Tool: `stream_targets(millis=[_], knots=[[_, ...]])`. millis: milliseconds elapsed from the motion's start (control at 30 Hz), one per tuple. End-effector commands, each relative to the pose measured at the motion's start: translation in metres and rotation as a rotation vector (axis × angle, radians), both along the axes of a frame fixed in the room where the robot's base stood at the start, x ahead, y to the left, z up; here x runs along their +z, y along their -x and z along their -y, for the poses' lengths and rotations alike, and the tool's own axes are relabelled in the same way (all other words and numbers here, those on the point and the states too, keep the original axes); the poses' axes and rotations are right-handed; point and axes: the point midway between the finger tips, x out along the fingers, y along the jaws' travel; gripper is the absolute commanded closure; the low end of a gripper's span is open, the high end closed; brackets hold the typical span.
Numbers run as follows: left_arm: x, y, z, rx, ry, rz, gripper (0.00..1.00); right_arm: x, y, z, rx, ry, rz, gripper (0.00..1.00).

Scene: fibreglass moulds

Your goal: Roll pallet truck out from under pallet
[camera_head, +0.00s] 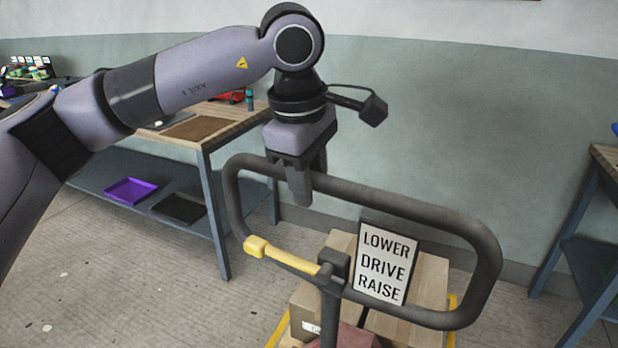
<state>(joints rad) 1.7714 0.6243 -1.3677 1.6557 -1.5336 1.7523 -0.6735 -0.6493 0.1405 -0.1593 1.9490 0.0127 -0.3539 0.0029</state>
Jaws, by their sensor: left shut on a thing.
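The pallet truck's dark loop handle (440,216) stands in front of me, tilted in the picture. A yellow lever (290,262) sits on its lower bar, beside a sign (384,264) reading LOWER, DRIVE, RAISE. My left gripper (301,190) points down and is shut on the top bar of the handle, left of its middle. Boxes (432,285) are stacked behind and below the handle. Yellow parts (276,334) show low beside the boxes. The pallet and the truck's forks cannot be made out. My right gripper is out of view.
A workbench (212,140) with a lower shelf stands at the left, holding a purple tray (131,191) and a dark tray (179,208). Another bench (604,160) stands at the right edge. A wall closes the back. Bare floor (120,290) shows at the lower left.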

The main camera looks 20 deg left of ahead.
Motion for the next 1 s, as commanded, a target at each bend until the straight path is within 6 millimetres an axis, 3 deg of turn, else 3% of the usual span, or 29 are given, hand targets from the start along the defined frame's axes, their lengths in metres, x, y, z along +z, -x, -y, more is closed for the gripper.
stream_targets(millis=[833, 1000], knots=[[0.000, 0.000, 0.000, 0.000, 0.001, 0.001, 1.00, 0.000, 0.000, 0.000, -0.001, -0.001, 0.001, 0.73], [-0.005, 0.012, 0.000, -0.002, 0.003, 0.010, 1.00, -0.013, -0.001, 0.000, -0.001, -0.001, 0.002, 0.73]])
